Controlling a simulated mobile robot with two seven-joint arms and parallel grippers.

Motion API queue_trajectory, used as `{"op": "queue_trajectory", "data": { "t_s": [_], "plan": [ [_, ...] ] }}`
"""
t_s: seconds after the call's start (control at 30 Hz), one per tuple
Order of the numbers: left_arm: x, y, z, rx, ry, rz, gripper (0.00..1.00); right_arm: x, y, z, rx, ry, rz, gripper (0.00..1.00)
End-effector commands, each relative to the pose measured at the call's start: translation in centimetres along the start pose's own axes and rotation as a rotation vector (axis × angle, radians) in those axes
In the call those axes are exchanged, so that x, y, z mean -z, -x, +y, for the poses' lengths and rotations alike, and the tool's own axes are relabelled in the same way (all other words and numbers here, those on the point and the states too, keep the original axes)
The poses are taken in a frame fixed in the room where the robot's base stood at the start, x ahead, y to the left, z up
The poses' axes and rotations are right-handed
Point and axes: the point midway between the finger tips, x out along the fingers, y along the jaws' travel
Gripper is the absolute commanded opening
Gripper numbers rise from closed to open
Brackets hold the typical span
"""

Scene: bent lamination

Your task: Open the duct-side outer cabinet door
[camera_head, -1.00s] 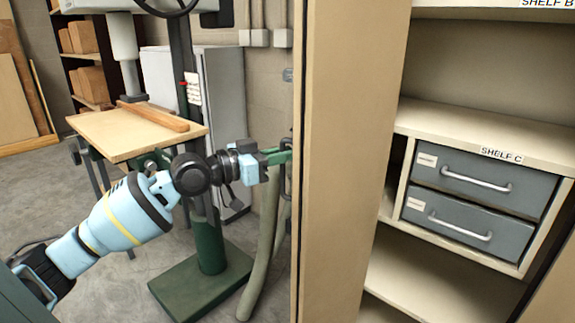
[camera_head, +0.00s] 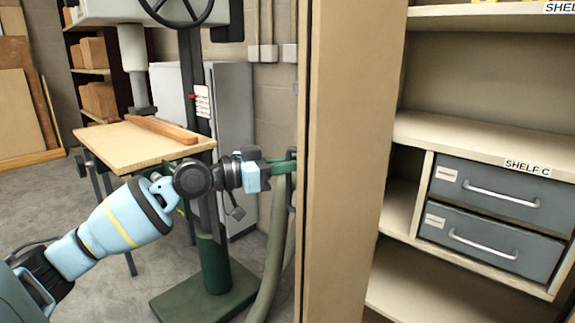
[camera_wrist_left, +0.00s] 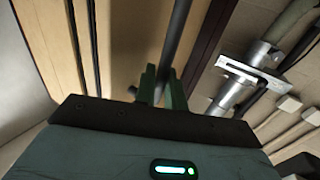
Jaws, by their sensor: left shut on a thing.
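The outer cabinet door (camera_head: 338,170) is a tall beige panel standing open, edge toward the head camera, left of the cabinet shelves. A dark vertical bar handle (camera_head: 291,180) is on its left side; it also shows in the left wrist view (camera_wrist_left: 177,40). My left gripper (camera_head: 288,167) is shut on the handle, with green fingers around the bar. In the left wrist view the fingers (camera_wrist_left: 162,90) sit on either side of the bar. My right gripper is not in view.
Inside the cabinet are shelves and two grey drawers (camera_head: 495,215) under a SHELF C label. Left of the door stands a drill press with a wooden table (camera_head: 140,143) and green base (camera_head: 205,295). A grey duct hose (camera_head: 272,255) hangs close beside the door.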

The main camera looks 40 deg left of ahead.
Motion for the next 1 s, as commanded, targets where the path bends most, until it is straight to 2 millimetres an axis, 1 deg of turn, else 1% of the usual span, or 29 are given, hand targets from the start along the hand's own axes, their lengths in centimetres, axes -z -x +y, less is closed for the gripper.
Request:
{"op": "queue_trajectory", "data": {
  "t_s": [0.03, 0.13, 0.17, 0.43, 0.57, 0.77, 1.0],
  "plan": [
    [0.5, 0.1, -0.1, 0.004, -0.004, 0.012, 0.14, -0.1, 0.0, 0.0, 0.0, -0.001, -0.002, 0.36],
    [0.4, 0.1, -0.1, 0.003, -0.003, 0.009, 0.27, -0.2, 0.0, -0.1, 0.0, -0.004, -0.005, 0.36],
    [0.4, 0.0, -0.1, 0.002, -0.003, 0.008, 0.28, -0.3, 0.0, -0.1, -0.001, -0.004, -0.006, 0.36],
    [0.1, 0.0, 0.0, 0.001, -0.001, 0.003, 0.28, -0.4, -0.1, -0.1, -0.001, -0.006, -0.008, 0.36],
    [0.0, 0.4, 0.0, 0.0, 0.001, 0.002, 0.28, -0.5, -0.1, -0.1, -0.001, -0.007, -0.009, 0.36],
    [-0.1, 1.8, 0.0, 0.0, 0.003, 0.001, 0.28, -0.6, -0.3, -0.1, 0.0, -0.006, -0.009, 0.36],
    [0.0, 4.3, 0.0, -0.001, 0.002, 0.004, 0.28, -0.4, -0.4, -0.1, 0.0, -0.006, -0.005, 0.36]
  ]
}}
